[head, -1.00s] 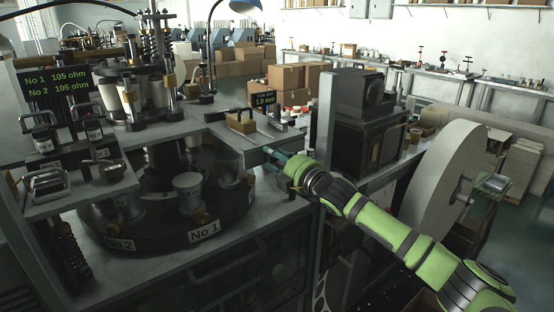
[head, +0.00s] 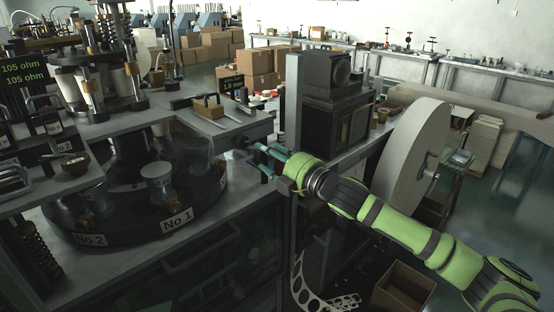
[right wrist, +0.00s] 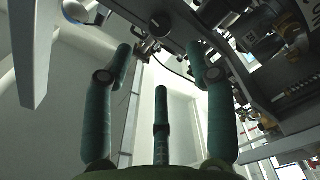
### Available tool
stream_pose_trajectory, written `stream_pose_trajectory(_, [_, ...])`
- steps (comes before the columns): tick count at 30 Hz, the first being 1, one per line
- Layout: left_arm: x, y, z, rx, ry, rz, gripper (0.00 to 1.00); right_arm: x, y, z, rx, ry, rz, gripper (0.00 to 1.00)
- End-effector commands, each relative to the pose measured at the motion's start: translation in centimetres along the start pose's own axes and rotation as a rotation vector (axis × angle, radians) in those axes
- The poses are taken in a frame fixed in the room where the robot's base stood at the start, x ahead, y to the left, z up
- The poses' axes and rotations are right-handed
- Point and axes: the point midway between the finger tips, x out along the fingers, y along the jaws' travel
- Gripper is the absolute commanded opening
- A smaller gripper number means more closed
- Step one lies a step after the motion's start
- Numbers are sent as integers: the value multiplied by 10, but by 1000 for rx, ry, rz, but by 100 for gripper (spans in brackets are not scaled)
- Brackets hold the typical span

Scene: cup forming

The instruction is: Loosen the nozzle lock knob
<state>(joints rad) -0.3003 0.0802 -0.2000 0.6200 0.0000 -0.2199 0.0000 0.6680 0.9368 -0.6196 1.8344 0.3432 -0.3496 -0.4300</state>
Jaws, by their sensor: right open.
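My right gripper (head: 264,160) has teal fingers and is at the right end of the machine's table, just below and beside the grey bracket. Its fingers are spread apart with nothing between them. In the right wrist view the gripper (right wrist: 160,60) points up past the underside of dark machine parts, which lie above and to the right of the fingers. My left gripper is not in view.
A round turntable (head: 140,225) with metal cups stands at left under the machine head. A grey upright post (head: 294,100) and a dark boxy unit (head: 340,120) stand close beside my right gripper. A large pale disc (head: 410,155) and an open carton (head: 402,288) are farther right.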

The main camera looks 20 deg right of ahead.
Motion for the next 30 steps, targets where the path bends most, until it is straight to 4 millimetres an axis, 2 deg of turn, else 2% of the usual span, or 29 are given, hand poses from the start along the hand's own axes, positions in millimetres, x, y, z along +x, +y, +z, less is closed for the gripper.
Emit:
stream_pose_trajectory(3, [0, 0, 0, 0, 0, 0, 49, -14, -1, 0, 0, -1, -2, 56])
stream_pose_trajectory(7, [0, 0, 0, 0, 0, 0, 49, -21, 0, 0, -1, 1, -1, 56])
stream_pose_trajectory(23, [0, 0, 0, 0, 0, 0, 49, -22, -1, 1, 3, -2, -1, 56])
stream_pose_trajectory(26, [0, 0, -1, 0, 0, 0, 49, -18, -15, 15, 38, -31, -12, 56])
stream_pose_trajectory(29, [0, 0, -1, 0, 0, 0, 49, -13, -52, 48, 122, -99, -40, 56])
stream_pose_trajectory(30, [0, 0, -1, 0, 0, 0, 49, -12, -72, 66, 165, -137, -55, 56])
